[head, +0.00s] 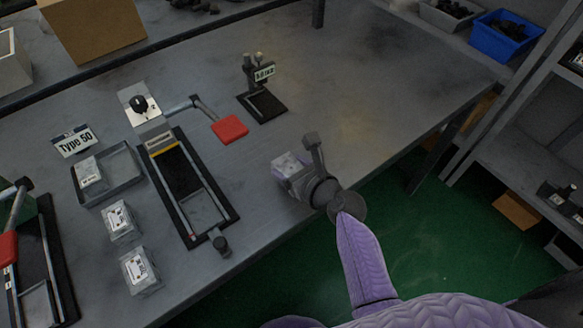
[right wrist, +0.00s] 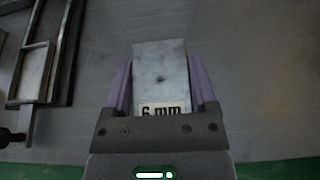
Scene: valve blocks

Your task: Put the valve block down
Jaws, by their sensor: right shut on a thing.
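A grey metal valve block (head: 288,165) is between the fingers of my right gripper (head: 299,176), near the front edge of the table (head: 372,70). In the right wrist view the block (right wrist: 160,62) sits between two purple fingers, with a "6 mm" label facing the palm. The gripper is shut on it. I cannot tell whether the block touches the table. Similar blocks with white labels (head: 120,222) (head: 138,268) stand at the left, and one is in a tray (head: 126,176) by a "Type 50" sign (head: 74,141). My left gripper is not in view.
A clamp fixture with a black base (head: 222,207) and a red-handled lever (head: 229,127) stands left of my gripper. A small stand (head: 267,104) with a label is behind. Bare table lies around the held block. A blue bin (head: 505,36) is at the back right.

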